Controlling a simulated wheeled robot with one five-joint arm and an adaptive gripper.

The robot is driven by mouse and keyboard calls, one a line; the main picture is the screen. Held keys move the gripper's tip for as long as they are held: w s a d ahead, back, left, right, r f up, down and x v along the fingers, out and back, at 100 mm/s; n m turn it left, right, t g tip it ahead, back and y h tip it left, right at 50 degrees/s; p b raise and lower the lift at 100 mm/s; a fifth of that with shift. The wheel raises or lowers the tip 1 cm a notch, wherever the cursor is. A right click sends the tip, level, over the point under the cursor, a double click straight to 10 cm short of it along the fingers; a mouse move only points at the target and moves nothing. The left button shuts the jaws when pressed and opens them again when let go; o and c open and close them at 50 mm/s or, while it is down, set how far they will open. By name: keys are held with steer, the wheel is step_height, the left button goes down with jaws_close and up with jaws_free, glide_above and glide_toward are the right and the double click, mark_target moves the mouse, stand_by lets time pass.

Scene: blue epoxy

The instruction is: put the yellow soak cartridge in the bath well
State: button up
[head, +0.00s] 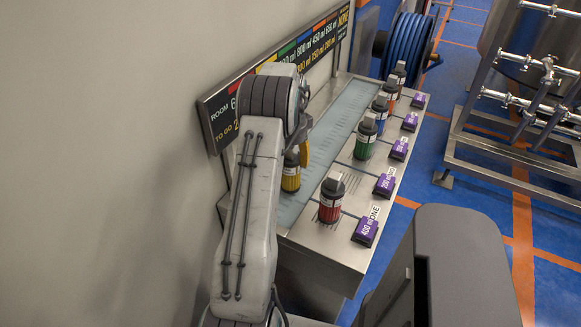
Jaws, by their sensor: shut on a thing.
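The yellow soak cartridge (291,172), with a dark cap, is upright at the near end of the long pale blue-green bath well (338,125) in the steel bench. My gripper (296,150) is mostly hidden behind my arm; what shows is at the cartridge's top, shut on it. I cannot tell whether the cartridge's base is above the well or down in it.
Red (331,200), green (365,138), blue (380,112) and orange (391,92) cartridges stand along the bench, with another dark-capped top (400,70) behind. Purple labels (366,228) line the right edge. A sign board (300,55) stands behind; a metal pipe rack (510,150) is right.

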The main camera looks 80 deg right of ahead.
steer(key=shift+f+p, duration=0.1)
steer(key=shift+p, duration=0.2)
steer(key=shift+f+p, duration=1.9)
steer(key=shift+f, duration=0.1)
steer(key=o, duration=1.2)
steer(key=shift+o, duration=0.2)
